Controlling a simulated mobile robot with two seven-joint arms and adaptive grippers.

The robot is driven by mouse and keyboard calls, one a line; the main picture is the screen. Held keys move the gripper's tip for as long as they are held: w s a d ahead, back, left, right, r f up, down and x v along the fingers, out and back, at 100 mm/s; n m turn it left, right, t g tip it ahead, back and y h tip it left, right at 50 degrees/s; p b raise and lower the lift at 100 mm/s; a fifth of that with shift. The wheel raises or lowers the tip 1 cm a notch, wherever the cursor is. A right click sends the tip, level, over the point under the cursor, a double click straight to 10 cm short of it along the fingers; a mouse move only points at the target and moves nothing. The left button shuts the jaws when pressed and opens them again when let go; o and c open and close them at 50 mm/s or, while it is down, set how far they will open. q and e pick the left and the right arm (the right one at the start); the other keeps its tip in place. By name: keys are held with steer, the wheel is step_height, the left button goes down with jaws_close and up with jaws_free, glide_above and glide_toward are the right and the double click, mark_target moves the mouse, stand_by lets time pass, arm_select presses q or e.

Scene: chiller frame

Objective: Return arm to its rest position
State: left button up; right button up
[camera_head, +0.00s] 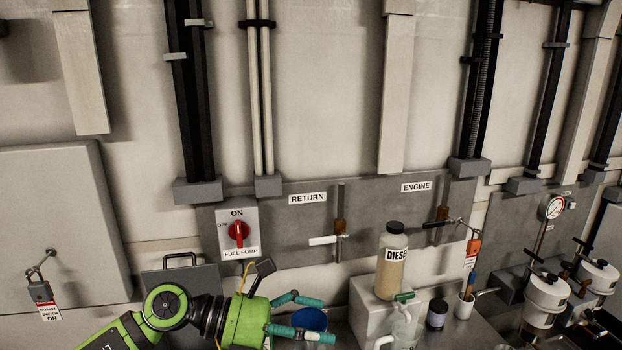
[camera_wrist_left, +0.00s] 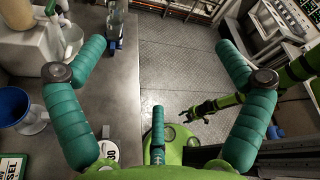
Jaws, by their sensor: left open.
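My left arm comes in at the bottom left of the head view, its green wrist in front of the panel. My left gripper (camera_head: 326,320) has its teal fingers spread and pointing right, near a blue funnel-like cup (camera_head: 311,319). In the left wrist view the same gripper (camera_wrist_left: 160,52) is open, with nothing between its fingers but bench edge and floor beyond. My right arm shows green at the right of the left wrist view. Its dark gripper (camera_wrist_left: 197,109) is small there, over the floor; whether it is open or shut is unclear.
A red fuel pump switch (camera_head: 238,233) points to ON. A diesel bottle (camera_head: 391,262) stands on a pale block, with a spray bottle (camera_head: 403,326) and dark jar (camera_head: 436,314) nearby. Valve handles line the wall panel. The floor (camera_wrist_left: 180,65) beyond the bench is clear.

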arm_select(q)
step_height(320, 180, up, 6)
steer(key=d+n+t+h, duration=0.3)
steer(key=n+t+h, duration=0.2)
steer(key=n, duration=0.1)
steer(key=w+a+n+t+y, duration=0.3)
steer(key=w+a+n+t, duration=0.15)
steer(key=n+t, duration=0.7)
steer(key=s+a+f+n+g+y, duration=0.2)
steer(key=a+f+n+y, duration=1.2)
steer(key=f+n+y, duration=0.4)
steer(key=s+a+f+n+g+h, duration=0.1)
steer(key=s+a+f+n+g, duration=0.15)
steer(key=s+f+g, duration=0.6)
steer(key=s+a+f+n+g, duration=0.2)
steer(key=s+f+n+g, duration=0.15)
steer(key=s+f, duration=0.85)
steer(key=s+f+b, duration=0.3)
steer(key=f, duration=1)
steer(key=s+f+b, duration=0.3)
steer(key=f, duration=1)
steer(key=s+a+f+g+b, duration=0.2)
steer(key=s+f+b, duration=0.2)
steer(key=s+f, duration=1)
step_height(320, 180, down, 3)
steer(key=shift+s+a, duration=0.25)
steer(key=shift+s, duration=0.15)
arm_select(e)
step_height(320, 180, down, 10)
steer(key=s, duration=0.2)
